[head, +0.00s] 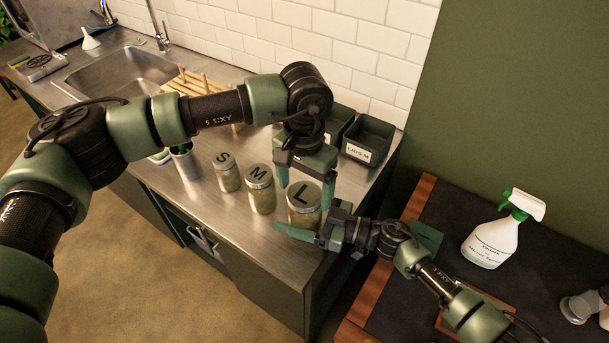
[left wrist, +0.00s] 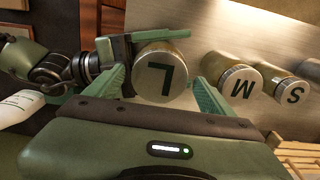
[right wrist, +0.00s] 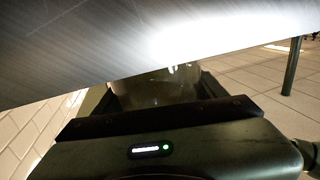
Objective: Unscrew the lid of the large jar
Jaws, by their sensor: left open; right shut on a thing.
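The large jar (head: 302,219) stands on the steel counter, its metal lid (head: 304,194) marked with a black L. The lid also shows in the left wrist view (left wrist: 160,85). My left gripper (head: 306,187) points down from above, open, with one finger on each side of the lid; in the left wrist view a gap shows beside the right finger. My right gripper (head: 318,226) comes in low from the right and is shut on the jar's body, under the lid. In the right wrist view the jar (right wrist: 150,90) is dim between the fingers.
A medium jar (head: 261,198) marked M and a small jar (head: 228,178) marked S stand left of the large jar. Dark bins (head: 366,142) stand behind by the wall. A spray bottle (head: 493,240) stands on the dark table at right. The counter's front edge is close.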

